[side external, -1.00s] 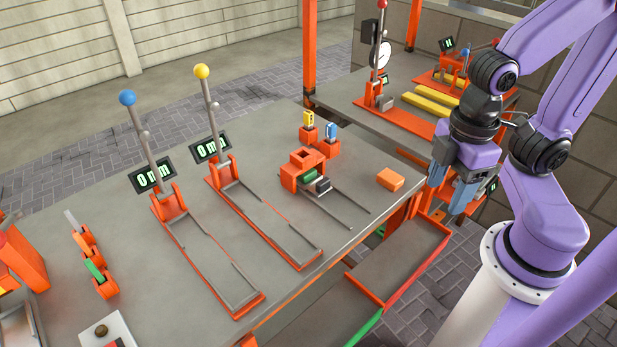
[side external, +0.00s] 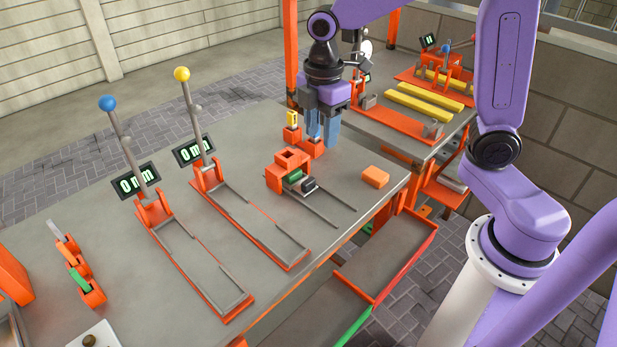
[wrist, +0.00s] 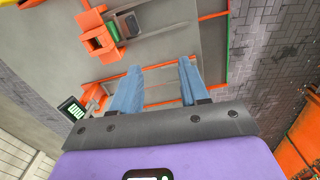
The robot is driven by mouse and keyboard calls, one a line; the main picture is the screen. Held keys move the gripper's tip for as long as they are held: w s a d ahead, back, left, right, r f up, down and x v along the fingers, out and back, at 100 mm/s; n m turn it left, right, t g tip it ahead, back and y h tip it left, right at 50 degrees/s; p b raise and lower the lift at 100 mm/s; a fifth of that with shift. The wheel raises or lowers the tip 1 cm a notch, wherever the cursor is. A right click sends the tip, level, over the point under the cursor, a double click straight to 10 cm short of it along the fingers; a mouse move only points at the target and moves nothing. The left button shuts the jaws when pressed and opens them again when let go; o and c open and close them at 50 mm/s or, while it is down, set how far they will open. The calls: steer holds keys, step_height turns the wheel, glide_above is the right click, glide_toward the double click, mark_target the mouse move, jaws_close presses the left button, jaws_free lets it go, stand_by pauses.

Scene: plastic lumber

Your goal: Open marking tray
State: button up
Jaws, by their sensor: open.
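An orange block (side external: 289,165) with a green piece and a black block (side external: 308,184) sits on the grey bench, and two thin dark rails run from it towards the front edge. I take this as the marking tray, but cannot be sure. It also shows at the top of the wrist view as an orange frame (wrist: 98,38) beside a black block (wrist: 131,22). My gripper (side external: 321,138) is above the bench with its blue fingers pointing down, apart and empty. In the wrist view, the fingers (wrist: 161,68) lie below the block, touching nothing visible.
A yellow-topped piece (side external: 292,120) stands in an orange holder behind the block. An orange block (side external: 375,176) lies near the front edge. Two lever fixtures with blue (side external: 107,103) and yellow (side external: 181,74) knobs stand to the left. Open orange-edged bins (side external: 385,265) hang along the front.

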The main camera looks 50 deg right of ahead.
steer(key=n, duration=0.1)
glide_above(309, 180)
step_height(309, 180, down, 18)
steer(key=shift+a+f, duration=0.1)
stand_by(0.5)
jaws_close()
